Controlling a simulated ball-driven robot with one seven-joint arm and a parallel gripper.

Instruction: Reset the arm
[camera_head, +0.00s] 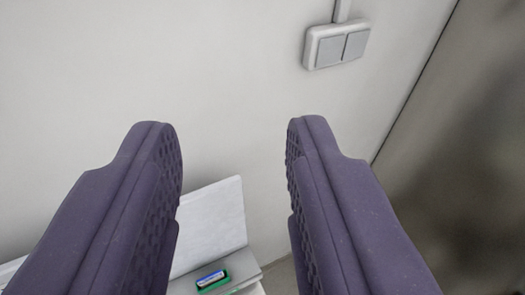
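My gripper (235,140) is open, with its two purple textured fingers wide apart on the left and right of the view. Nothing is between the fingertips. Behind the gap stands a pale wall (200,60).
A double light switch (337,47) is on the wall at the upper right. Low between the fingers are a white panel (212,225) and a grey surface with a small green and blue item (211,280) on it. A dark brownish surface (460,150) fills the right side.

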